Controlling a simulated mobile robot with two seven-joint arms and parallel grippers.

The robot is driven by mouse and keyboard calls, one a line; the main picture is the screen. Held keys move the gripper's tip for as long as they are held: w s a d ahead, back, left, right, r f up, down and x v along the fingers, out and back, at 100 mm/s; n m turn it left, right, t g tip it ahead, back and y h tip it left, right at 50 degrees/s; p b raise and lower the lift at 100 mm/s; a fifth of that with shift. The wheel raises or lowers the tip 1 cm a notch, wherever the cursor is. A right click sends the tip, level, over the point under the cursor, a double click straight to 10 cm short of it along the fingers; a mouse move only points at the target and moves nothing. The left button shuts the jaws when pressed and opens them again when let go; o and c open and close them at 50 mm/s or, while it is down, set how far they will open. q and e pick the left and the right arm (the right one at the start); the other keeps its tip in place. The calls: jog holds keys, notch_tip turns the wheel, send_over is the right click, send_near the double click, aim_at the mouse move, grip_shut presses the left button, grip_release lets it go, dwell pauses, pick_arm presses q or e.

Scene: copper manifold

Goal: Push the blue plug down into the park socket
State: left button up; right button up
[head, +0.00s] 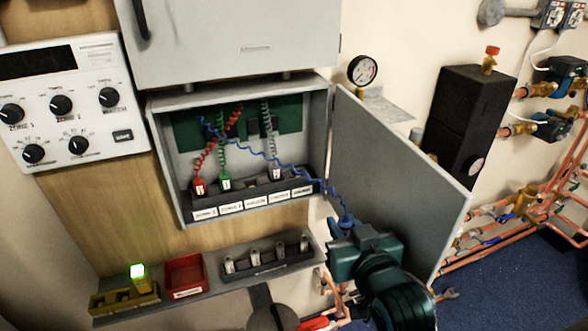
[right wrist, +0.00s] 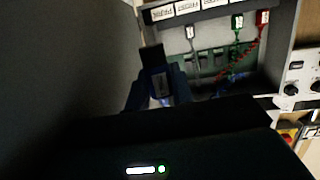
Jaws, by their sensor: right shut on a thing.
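The blue plug (head: 346,221) hangs on a coiled blue lead (head: 270,158) that runs into the grey cabinet. My right gripper (head: 345,230) is shut on it, in front of the open cabinet door and right of the socket row. In the right wrist view the blue plug (right wrist: 160,85) sits between the two fingers of my right gripper (right wrist: 158,98). A dark socket row (head: 256,189) with white labels lies along the cabinet floor; red, green and grey plugs stand in it. I cannot read which label marks the park socket. My left gripper is not in view.
The open cabinet door (head: 400,175) stands close behind my right gripper. Copper pipes (head: 520,230) run at the right.

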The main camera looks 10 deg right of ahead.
jog(key=shift+s+r, duration=0.1)
jog(key=shift+s, duration=0.25)
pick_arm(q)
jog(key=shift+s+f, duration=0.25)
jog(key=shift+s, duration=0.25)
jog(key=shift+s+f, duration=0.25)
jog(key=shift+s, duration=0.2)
